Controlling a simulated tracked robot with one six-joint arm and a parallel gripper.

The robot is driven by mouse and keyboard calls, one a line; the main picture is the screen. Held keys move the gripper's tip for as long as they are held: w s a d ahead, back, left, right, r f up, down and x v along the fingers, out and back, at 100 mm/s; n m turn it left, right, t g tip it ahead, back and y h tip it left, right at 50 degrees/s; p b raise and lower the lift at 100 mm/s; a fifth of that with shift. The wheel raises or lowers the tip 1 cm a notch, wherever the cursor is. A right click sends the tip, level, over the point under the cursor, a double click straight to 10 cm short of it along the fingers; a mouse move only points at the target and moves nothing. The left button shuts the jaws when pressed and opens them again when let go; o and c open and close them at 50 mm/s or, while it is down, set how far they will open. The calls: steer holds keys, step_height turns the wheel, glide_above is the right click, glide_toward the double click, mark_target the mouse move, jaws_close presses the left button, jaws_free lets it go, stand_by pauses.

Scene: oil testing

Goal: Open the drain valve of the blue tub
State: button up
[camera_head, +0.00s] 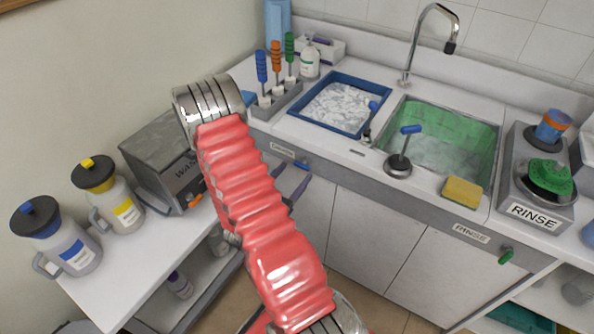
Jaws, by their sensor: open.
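The blue tub (318,118) is sunk in the counter and holds whitish, foamy liquid. On the front panel below it, beside a small label, a blue valve handle (301,163) sticks out; this appears to be its drain valve. My gripper (290,182) is just below and left of this handle, near the cabinet front. Two dark purplish fingers show apart, so it is open, and nothing is seen between them. Most of the gripper is hidden behind my red-sleeved arm. I cannot tell whether a finger touches the handle.
A green tub (450,118) lies right of the blue one. Its front panel, labelled RINSE, has a green valve handle (506,255). A blue-handled lever (403,148) and a yellow sponge (462,192) sit on the counter. Left, a side table (130,262) bears jugs and a grey box (160,150).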

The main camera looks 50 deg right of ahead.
mark_target(302, 166)
steer(key=shift+w+d, duration=0.1)
steer(key=shift+d, duration=1.3)
steer(key=shift+c, duration=0.5)
steer(key=c, duration=0.9)
steer(key=shift+c, duration=0.3)
